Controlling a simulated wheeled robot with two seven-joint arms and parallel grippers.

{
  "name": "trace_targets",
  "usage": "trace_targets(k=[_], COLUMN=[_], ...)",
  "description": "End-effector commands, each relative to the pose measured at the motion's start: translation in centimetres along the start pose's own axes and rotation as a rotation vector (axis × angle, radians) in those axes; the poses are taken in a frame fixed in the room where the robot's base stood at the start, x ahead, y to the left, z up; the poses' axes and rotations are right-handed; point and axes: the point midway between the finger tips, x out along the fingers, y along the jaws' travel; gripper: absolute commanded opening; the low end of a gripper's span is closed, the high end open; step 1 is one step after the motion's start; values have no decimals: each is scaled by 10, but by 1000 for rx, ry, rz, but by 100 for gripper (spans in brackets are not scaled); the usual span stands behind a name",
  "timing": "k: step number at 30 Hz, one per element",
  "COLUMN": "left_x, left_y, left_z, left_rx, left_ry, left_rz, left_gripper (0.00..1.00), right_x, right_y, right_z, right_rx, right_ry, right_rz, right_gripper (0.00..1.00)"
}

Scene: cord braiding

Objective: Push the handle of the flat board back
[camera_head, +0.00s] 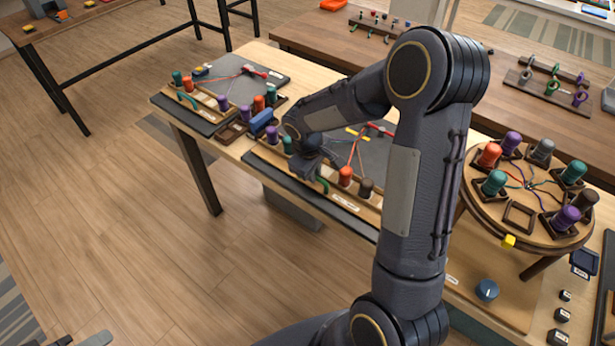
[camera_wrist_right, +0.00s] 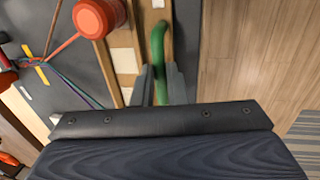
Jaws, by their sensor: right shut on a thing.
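The flat board (camera_head: 352,208) in the middle of the light wooden table has a green handle (camera_head: 322,184) at its front edge. The handle is a curved green bar in the right wrist view (camera_wrist_right: 162,40). My right gripper (camera_wrist_right: 160,82) is shut on this handle, with one finger on each side. In the head view my right gripper (camera_head: 314,168) is at the board's front, and my arm covers part of the board. Grey parts at the bottom left edge of the head view may be my left gripper (camera_head: 80,341), mostly cut off.
Orange (camera_head: 346,176) and dark brown (camera_head: 366,188) spools stand right of the handle; colored cords cross the board. A similar board (camera_head: 190,118) with a green handle lies left. A round spool stand (camera_head: 480,212) is at the right. The floor in front is clear.

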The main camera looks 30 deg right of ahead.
Motion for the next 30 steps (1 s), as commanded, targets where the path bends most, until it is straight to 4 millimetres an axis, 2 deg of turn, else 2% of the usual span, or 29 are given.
trace_targets(k=[1,4,13,14,18,26,30], left_x=[-2,-2,-2,-2,-2,-2,-1], left_y=[1,1,1,1,1,1,1], left_z=[-1,-1,-1,-1,-1,-1,-1], left_rx=[0,0,0,0,0,0,0], left_ry=[0,0,0,0,0,0,0], left_rz=[0,0,0,0,0,0,0], left_gripper=[36,36,36,36,36,36,36], right_x=[0,2,3,3,3,3,-8], right_y=[10,19,23,23,22,21,21], right_z=[0,0,0,0,0,0,-1], right_rx=[7,4,2,2,2,1,1], right_ry=[0,1,3,4,3,2,5], right_rz=[2,3,7,7,6,3,5], right_gripper=[0,0,0,16,34,34,34])
